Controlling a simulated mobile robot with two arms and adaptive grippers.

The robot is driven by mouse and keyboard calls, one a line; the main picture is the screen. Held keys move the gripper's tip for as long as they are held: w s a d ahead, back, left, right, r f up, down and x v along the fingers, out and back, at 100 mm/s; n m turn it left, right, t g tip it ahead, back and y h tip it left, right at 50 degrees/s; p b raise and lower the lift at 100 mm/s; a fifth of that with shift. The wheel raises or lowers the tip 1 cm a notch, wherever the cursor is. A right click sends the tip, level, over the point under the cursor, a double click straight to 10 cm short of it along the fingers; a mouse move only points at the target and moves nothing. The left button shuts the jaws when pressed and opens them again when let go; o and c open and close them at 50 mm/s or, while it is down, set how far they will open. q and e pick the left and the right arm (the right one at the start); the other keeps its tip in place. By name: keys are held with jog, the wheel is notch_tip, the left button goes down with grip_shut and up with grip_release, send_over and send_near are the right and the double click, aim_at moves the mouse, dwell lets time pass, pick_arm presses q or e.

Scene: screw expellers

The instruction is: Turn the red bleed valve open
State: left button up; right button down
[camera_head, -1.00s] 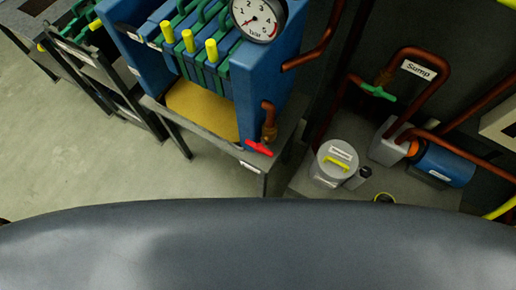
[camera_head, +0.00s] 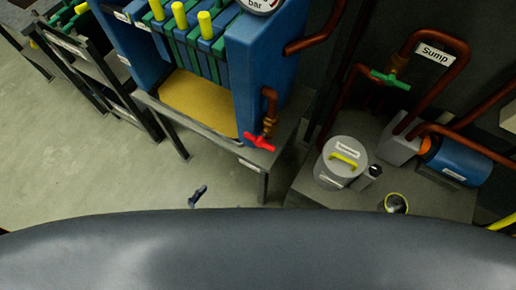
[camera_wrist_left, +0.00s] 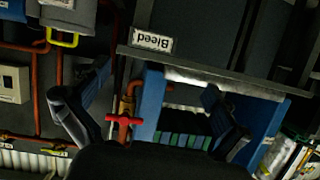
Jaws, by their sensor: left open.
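The red bleed valve handle (camera_head: 259,142) is on a copper pipe at the front right corner of the blue press stand, lying roughly crosswise. It also shows in the left wrist view (camera_wrist_left: 124,121), between the finger lines and nearer the left-hand finger. One dark blue fingertip of my left gripper (camera_head: 198,196) shows past my grey body, below and left of the valve. My right gripper is not in view.
The blue filter press (camera_head: 240,80) with yellow-topped handles stands above a tan tray (camera_head: 200,100) on a dark stand. A grey lidded can (camera_head: 341,163) and a blue pump motor (camera_head: 455,160) stand to the right.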

aim_at(258, 143)
pick_arm(q)
jog(key=d+r+t+h+b, duration=0.2)
jog(key=d+r+t+h, duration=0.15)
jog(key=r, duration=1.05)
jog(key=shift+y, duration=0.45)
jog(key=x, duration=0.9)
jog(key=p+x, duration=0.1)
jog(key=x, duration=0.3)
jog(key=shift+w+d+f, duration=0.1)
jog(key=shift+d+f, duration=0.2)
jog(key=shift+d, duration=0.2)
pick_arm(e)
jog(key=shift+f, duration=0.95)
pick_arm(q)
jog(key=c, duration=1)
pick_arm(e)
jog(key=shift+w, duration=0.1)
